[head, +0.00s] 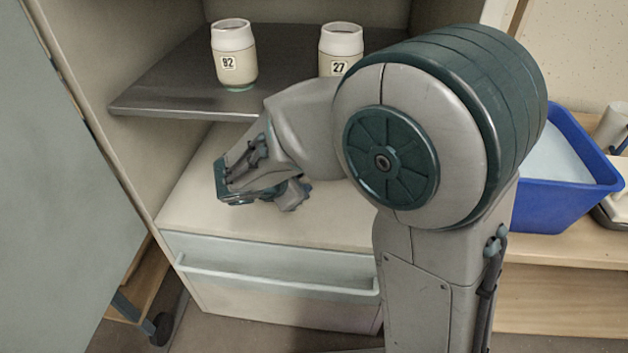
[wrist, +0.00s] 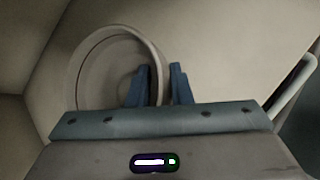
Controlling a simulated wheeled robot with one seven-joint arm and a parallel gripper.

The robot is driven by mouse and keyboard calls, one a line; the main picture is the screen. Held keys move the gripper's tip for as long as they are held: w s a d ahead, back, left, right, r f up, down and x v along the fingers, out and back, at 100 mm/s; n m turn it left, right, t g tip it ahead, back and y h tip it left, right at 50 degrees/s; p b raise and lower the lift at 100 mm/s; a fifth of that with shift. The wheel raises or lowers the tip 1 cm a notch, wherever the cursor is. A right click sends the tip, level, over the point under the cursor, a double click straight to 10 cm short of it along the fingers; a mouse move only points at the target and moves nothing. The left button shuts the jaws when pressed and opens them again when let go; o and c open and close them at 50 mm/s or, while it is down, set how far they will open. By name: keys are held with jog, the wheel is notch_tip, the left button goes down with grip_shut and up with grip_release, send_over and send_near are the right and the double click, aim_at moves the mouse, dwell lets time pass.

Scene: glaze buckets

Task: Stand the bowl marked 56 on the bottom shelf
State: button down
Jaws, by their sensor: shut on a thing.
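A pale round bowl (wrist: 105,72) shows from above in the wrist view. My gripper (wrist: 160,72) is shut on its right-hand wall, one blue finger inside the rim and one outside. No number shows on the bowl in this view. In the head view my gripper (head: 243,190) is low over the cream bottom shelf (head: 190,205), and the bowl is hidden by my arm. I cannot tell whether the bowl touches the shelf.
A dark upper shelf (head: 160,92) holds a jar marked 82 (head: 234,55) and a jar marked 27 (head: 341,48). A drawer front with a bar handle (head: 275,276) lies below. A blue tub (head: 555,205) stands at right. The bottom shelf's left part looks clear.

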jog(key=w+d, duration=0.2)
jog(key=w, duration=0.1)
jog(key=w+d, duration=0.1)
jog(key=w, duration=0.1)
jog(key=shift+d+b, duration=0.3)
jog(key=shift+b, duration=0.1)
jog(key=shift+f+b, duration=1.2)
jog(key=shift+f, duration=0.65)
jog(key=shift+r, duration=0.1)
jog(key=c, duration=1.3)
grip_release()
